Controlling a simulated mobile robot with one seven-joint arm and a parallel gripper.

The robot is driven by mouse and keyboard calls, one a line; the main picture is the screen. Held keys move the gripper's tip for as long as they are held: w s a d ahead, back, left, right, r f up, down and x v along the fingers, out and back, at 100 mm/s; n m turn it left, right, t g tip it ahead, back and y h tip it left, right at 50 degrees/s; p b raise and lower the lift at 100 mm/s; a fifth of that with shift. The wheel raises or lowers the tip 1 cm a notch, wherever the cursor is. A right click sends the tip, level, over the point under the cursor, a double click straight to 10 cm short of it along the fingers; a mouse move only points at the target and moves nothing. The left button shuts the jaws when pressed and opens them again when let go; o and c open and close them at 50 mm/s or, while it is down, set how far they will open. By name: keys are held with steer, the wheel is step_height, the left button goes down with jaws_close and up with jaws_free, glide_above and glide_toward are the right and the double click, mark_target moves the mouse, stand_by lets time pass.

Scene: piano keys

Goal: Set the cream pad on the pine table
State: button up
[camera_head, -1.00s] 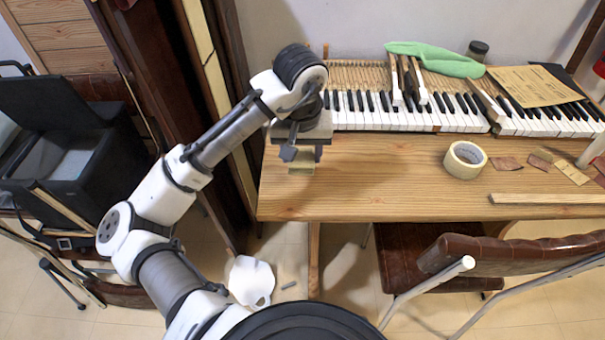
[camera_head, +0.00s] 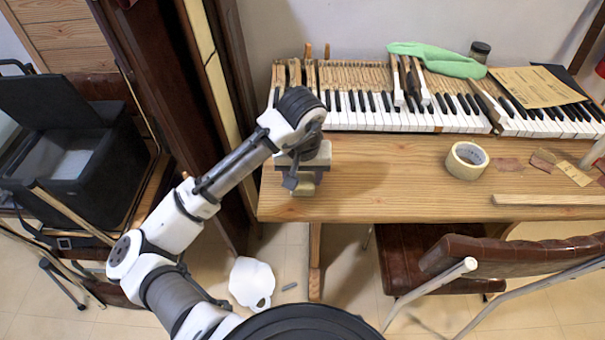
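The pine table (camera_head: 400,190) is a light wooden top that spans the middle of the view. My gripper (camera_head: 305,180) points down over the table's left end. My wrist and the fingers hide part of the pad.
A piano keyboard (camera_head: 430,118) runs along the back, with a green cloth (camera_head: 440,60) on top. A tape roll (camera_head: 466,160), several small scraps and a wooden strip (camera_head: 550,199) lie on the right. The table's middle is clear. A brown chair (camera_head: 520,255) stands in front.

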mark_target(303, 186)
steer(key=o, duration=0.3)
steer(key=shift+r, duration=0.1)
steer(key=r, duration=0.4)
steer(key=s+r, duration=0.1)
steer(key=r, duration=0.7)
steer(key=shift+s+p, duration=0.3)
steer(key=shift+s, duration=0.1)
steer(key=shift+d, duration=0.1)
